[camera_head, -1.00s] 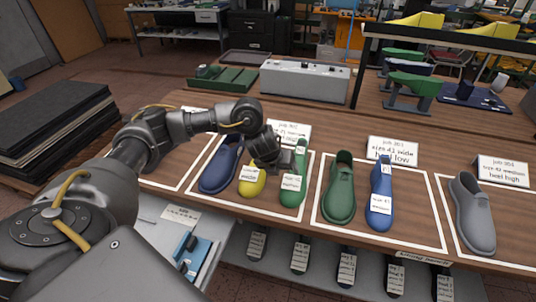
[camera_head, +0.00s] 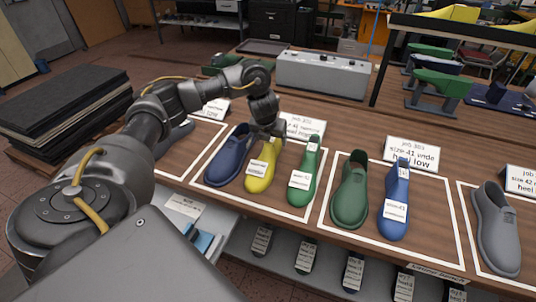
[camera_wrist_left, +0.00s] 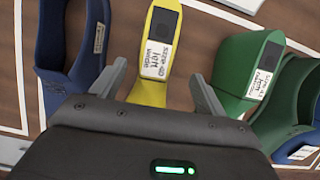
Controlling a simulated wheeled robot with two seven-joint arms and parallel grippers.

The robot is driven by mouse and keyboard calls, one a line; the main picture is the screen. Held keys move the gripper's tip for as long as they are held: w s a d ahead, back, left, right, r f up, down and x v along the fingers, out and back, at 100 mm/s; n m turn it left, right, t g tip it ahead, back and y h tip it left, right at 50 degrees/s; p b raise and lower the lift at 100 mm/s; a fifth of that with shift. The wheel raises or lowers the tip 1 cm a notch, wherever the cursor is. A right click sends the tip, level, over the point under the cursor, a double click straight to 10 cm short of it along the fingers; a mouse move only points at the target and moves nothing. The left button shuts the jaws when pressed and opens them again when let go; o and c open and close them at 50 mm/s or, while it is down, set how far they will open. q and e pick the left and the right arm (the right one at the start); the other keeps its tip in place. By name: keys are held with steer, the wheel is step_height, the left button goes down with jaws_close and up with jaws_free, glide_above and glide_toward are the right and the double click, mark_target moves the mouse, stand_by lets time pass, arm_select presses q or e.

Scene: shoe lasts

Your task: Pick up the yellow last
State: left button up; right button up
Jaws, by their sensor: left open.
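The yellow last (camera_head: 261,170) stands on the wooden table inside a white-outlined area, between a blue shoe (camera_head: 228,158) and a green last (camera_head: 303,180). It carries a white label. My left gripper (camera_head: 265,137) is above the heel end of the yellow last. In the left wrist view the yellow last (camera_wrist_left: 157,52) lies between the two spread fingers of my left gripper (camera_wrist_left: 160,85). The gripper is open and holds nothing. The wrist view label reads "left" and "wide", with the rest hard to read. My right gripper is not in view.
A green shoe (camera_head: 350,195) and a blue last (camera_head: 396,205) stand in the neighbouring outlined area. A grey shoe (camera_head: 495,230) is farther right. Cards such as the one for job 303 (camera_head: 412,152) stand behind. A grey control box (camera_head: 320,75) is at the back.

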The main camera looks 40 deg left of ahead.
arm_select(q)
steer(key=shift+s+a+f, duration=0.1)
steer(key=shift+f, duration=0.1)
steer(key=x, duration=0.2)
steer(key=p+x, duration=0.1)
steer(key=x, duration=0.1)
steer(key=shift+a+f, duration=0.25)
steer(key=shift+a, duration=0.05)
steer(key=c, duration=1.4)
steer(key=shift+r, duration=0.1)
steer(key=shift+c, duration=0.4)
